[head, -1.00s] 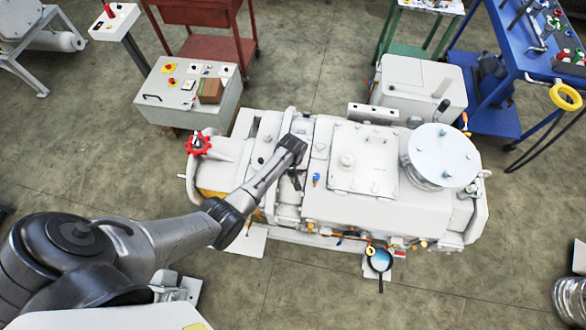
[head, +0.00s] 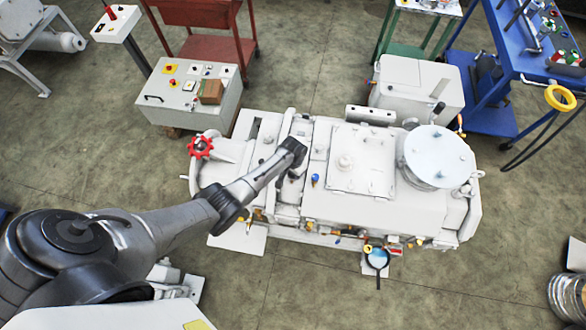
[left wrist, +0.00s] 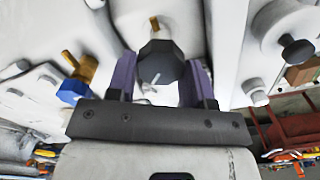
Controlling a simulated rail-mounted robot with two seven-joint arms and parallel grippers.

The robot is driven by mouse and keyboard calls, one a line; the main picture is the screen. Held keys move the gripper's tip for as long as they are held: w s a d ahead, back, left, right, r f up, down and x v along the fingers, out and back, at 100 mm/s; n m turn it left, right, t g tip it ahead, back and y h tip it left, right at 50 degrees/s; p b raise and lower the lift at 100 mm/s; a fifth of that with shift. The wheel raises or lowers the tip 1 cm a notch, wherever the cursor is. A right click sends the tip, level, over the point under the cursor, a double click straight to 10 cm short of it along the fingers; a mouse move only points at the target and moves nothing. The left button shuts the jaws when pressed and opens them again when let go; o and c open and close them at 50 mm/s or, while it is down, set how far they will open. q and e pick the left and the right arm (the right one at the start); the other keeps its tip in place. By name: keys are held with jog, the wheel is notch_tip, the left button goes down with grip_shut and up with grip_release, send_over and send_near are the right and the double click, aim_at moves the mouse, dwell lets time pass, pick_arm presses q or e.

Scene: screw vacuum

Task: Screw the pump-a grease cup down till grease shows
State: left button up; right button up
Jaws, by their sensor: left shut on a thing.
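My left gripper (head: 292,162) is over the left-middle part of the white pump machine (head: 385,215). In the left wrist view its two purple fingers (left wrist: 160,78) are shut on the sides of a dark faceted cap (left wrist: 160,58), which I take to be the pump-a grease cup. A white line marks the cap's face. A small brass fitting (left wrist: 154,23) shows just beyond it. I cannot make out any grease. In the head view the cup is hidden beneath my gripper. My right gripper is not in view.
A blue-capped brass fitting (left wrist: 75,88) is left of the fingers, and a black knob (left wrist: 297,50) is to the right. A red handwheel (head: 200,146) is at the machine's left end. A grey control box (head: 190,92) stands behind; open floor lies in front.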

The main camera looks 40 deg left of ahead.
pick_arm(q)
jog(key=m, duration=0.2)
jog(key=shift+m, duration=0.4)
jog(key=shift+m+p, duration=0.35)
jog(key=shift+m, duration=0.35)
jog(key=shift+d, duration=0.1)
jog(key=o, duration=0.9)
